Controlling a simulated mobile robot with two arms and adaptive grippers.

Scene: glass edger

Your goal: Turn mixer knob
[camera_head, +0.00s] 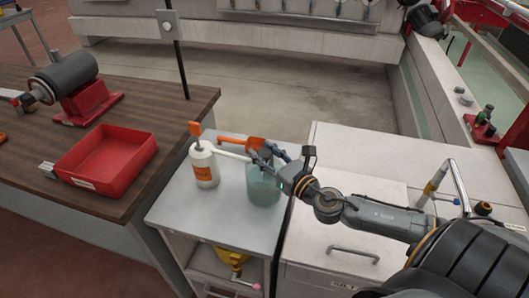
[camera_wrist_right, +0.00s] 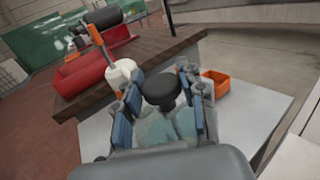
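The black mixer knob (camera_wrist_right: 161,88) sits between the fingers of my right gripper (camera_wrist_right: 160,100) in the right wrist view. The fingers are spread on both sides of it; contact is not clear. Below the knob is a translucent teal jar (camera_wrist_right: 165,128), which in the head view (camera_head: 263,187) stands on the grey cabinet top. My right gripper (camera_head: 268,160) is over the top of this jar in the head view and hides the knob there. My left gripper is not in view.
A white bottle with an orange pump (camera_head: 204,165) stands close left of the jar. An orange open box (camera_head: 256,143) is behind it. A red tray (camera_head: 106,160) lies on the wooden table (camera_head: 45,205) to the left. A white cabinet (camera_head: 370,150) stands right.

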